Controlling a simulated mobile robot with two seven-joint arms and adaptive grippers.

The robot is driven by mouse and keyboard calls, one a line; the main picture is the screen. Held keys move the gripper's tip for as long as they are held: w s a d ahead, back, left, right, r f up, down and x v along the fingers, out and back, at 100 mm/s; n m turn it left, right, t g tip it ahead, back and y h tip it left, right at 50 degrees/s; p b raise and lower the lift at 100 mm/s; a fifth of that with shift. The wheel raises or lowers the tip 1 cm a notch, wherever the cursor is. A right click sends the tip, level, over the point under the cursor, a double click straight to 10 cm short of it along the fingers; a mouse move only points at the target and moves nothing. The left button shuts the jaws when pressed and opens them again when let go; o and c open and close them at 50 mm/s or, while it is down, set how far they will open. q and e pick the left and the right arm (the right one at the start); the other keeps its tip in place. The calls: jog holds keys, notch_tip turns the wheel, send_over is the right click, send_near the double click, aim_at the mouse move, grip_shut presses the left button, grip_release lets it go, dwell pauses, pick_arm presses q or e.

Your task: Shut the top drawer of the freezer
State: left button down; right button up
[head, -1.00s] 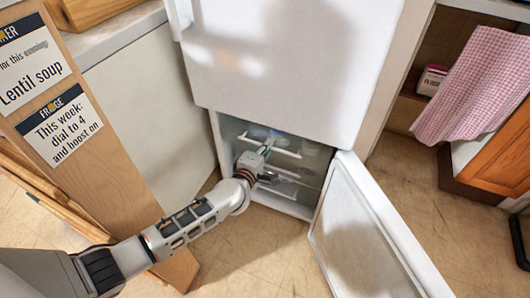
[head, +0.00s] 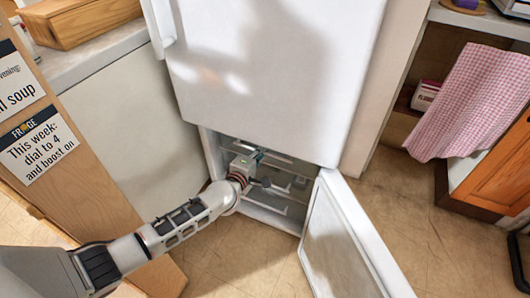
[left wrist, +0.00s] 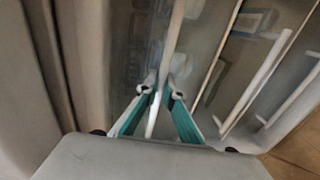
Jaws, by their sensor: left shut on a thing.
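The freezer is the lower compartment of a white fridge, and its door (head: 340,245) stands open to the right. Inside are stacked clear drawers with white bars across their fronts. The top drawer (head: 279,157) lies just under the edge of the upper door, and it looks nearly in line with the drawers below. My left gripper (head: 258,158) is at its front. In the left wrist view, the teal fingers (left wrist: 160,92) are closed around a white bar, the top drawer's handle (left wrist: 173,40). The drawer's back is hidden. My right gripper is not in view.
The upper fridge door (head: 270,70) is shut and overhangs the compartment. A counter (head: 95,55) and a wooden panel with notices (head: 85,190) stand left. Open floor (head: 400,215) lies right of the freezer door, before an orange cabinet (head: 500,170).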

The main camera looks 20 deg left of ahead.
pick_arm(q)
jog(key=shift+w+r, duration=0.15)
jog(key=shift+r, duration=0.05)
jog(key=c, duration=2.2)
grip_release()
jog(key=shift+w+f, duration=0.1)
jog(key=shift+s, duration=0.2)
jog(key=v, duration=1.1)
jog(key=shift+s, duration=0.35)
jog(key=shift+s, duration=0.1)
